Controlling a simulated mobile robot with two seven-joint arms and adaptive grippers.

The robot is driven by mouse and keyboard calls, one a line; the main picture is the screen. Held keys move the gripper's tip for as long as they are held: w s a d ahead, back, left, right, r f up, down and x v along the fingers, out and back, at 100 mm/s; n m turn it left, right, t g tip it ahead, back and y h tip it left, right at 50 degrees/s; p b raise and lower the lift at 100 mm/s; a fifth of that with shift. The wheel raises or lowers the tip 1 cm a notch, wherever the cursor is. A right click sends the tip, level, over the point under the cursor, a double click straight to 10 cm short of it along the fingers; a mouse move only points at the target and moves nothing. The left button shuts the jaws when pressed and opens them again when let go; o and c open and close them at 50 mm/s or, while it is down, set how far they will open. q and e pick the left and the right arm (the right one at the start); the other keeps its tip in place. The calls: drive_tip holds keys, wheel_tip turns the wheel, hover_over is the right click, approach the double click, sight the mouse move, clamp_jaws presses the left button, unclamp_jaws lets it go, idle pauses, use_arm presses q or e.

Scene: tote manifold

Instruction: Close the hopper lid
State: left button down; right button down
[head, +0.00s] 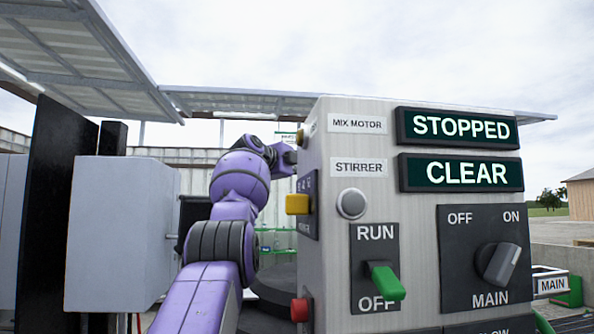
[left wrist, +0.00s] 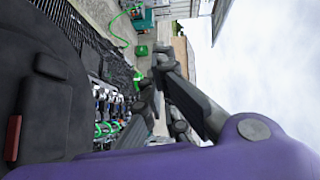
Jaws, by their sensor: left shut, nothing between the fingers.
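The hopper lid cannot be made out with certainty. A dark rounded body (head: 262,310) shows low behind my purple left arm in the head view, partly hidden by the control panel. In the left wrist view a large dark rounded surface (left wrist: 40,50) with a small reddish-brown block fills the left side; I cannot tell if it is the lid. My left gripper (left wrist: 155,77) is shut and empty, apart from that surface in the picture. In the head view its fingers are hidden behind the panel's left edge. My right gripper is not in view.
The control panel (head: 375,130) stands close in front, reading STOPPED and CLEAR, with a green RUN/OFF lever (head: 385,281) and a MAIN knob (head: 499,264). Yellow (head: 297,204) and red (head: 299,309) buttons project from its left side. A grey cabinet (head: 120,233) stands at left.

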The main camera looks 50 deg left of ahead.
use_arm(q)
drive_tip(key=v, duration=1.2)
drive_tip(key=shift+f, duration=0.1)
